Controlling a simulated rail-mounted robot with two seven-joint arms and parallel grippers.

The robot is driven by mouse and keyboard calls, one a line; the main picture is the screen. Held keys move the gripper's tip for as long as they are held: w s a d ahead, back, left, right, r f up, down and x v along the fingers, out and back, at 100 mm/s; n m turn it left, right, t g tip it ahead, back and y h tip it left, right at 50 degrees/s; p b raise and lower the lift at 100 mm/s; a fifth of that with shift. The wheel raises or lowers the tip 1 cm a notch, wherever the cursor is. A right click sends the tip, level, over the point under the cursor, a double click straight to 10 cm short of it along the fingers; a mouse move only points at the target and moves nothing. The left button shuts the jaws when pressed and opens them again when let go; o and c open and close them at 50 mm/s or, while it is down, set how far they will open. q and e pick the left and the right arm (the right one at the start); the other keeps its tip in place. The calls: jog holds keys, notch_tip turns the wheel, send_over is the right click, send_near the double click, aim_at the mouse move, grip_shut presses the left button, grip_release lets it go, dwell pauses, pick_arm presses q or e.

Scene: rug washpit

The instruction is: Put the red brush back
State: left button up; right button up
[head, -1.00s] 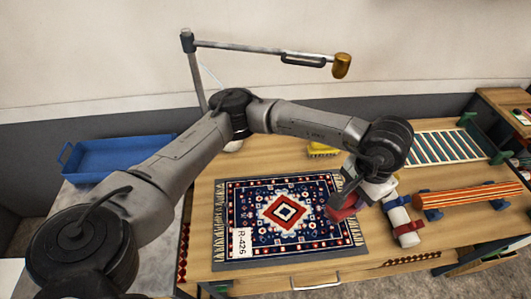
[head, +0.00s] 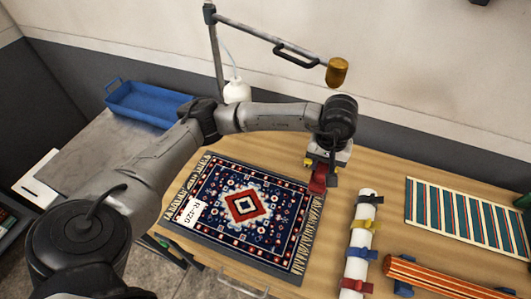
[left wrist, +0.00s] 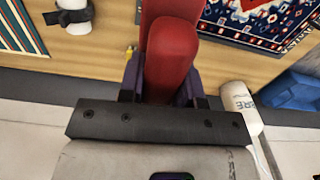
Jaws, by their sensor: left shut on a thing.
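My left gripper (head: 324,166) is shut on the red brush (head: 318,180), which hangs beyond the rug's upper right corner in the head view. In the left wrist view the red brush (left wrist: 172,60) fills the space between the fingers (left wrist: 168,85) and points away from the wrist. I cannot tell whether the brush touches the table. A yellow thing (head: 308,162) shows beside the gripper, mostly hidden behind it. My right gripper is not in view.
The patterned rug (head: 228,188) lies flat on the wooden table. A white roll with coloured straps (head: 357,238), a striped rug (head: 465,215) and an orange roll (head: 430,277) lie to the right. A white bottle (head: 237,91) and blue tray (head: 148,105) are behind. An amber-headed lamp (head: 337,72) hangs above.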

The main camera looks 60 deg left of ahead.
pick_arm(q)
jog(key=s+a+f+n+b, duration=0.1)
jog(key=s+a+f+n, duration=0.1)
jog(key=a+f+n, duration=0.55)
jog(key=s+a+f+n+b, duration=0.15)
jog(key=a+n, duration=0.35)
jog(key=a, duration=0.6)
jog(key=shift+n, duration=0.25)
jog(key=w+a+f, duration=0.1)
jog(key=a+f, duration=0.1)
jog(key=a, duration=0.1)
jog(key=w+a+f, duration=0.1)
jog(key=a+f, duration=0.2)
jog(key=a, duration=0.1)
jog(key=w+a+f, duration=0.1)
jog(key=a+f, duration=0.2)
jog(key=shift+w+a, duration=0.15)
jog(key=shift+a, duration=0.2)
jog(key=shift+f, duration=1.5)
jog(key=shift+b, duration=0.35)
